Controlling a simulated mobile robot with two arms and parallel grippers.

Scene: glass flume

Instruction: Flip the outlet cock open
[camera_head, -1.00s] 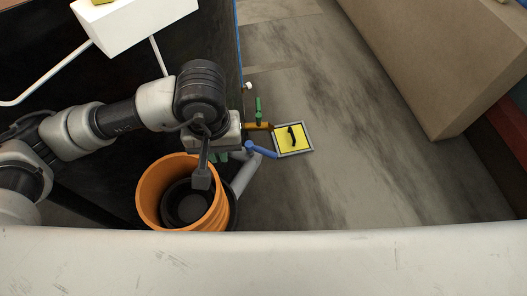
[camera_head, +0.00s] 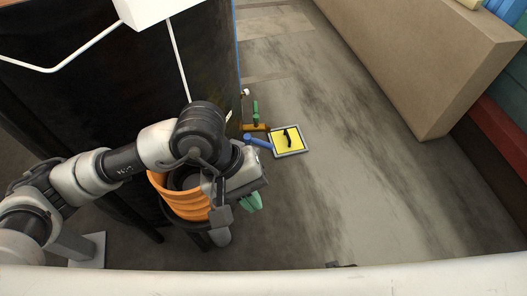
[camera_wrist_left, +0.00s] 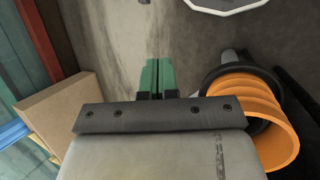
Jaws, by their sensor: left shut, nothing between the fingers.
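A small brass fitting (camera_head: 254,127) with an upright green handle (camera_head: 255,112) sticks out low beside the dark tank wall. A blue lever (camera_head: 259,139) lies just in front of it, pointing toward a yellow plate with a black mark (camera_head: 288,140). I cannot tell which of the handles belongs to the outlet cock. My left gripper (camera_head: 253,201) has green fingers. It is nearer to me than the fittings, apart from them, beside an orange ribbed tub (camera_head: 180,204). In the left wrist view its fingers (camera_wrist_left: 157,76) are together and empty; no cock shows there.
The dark tank side (camera_head: 110,100) stands at the left. A large tan box (camera_head: 425,70) stands at the right, with a red beam (camera_head: 500,130) beyond it. The grey floor between them is open. A pale-rimmed shape (camera_wrist_left: 228,6) shows at the wrist view's top.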

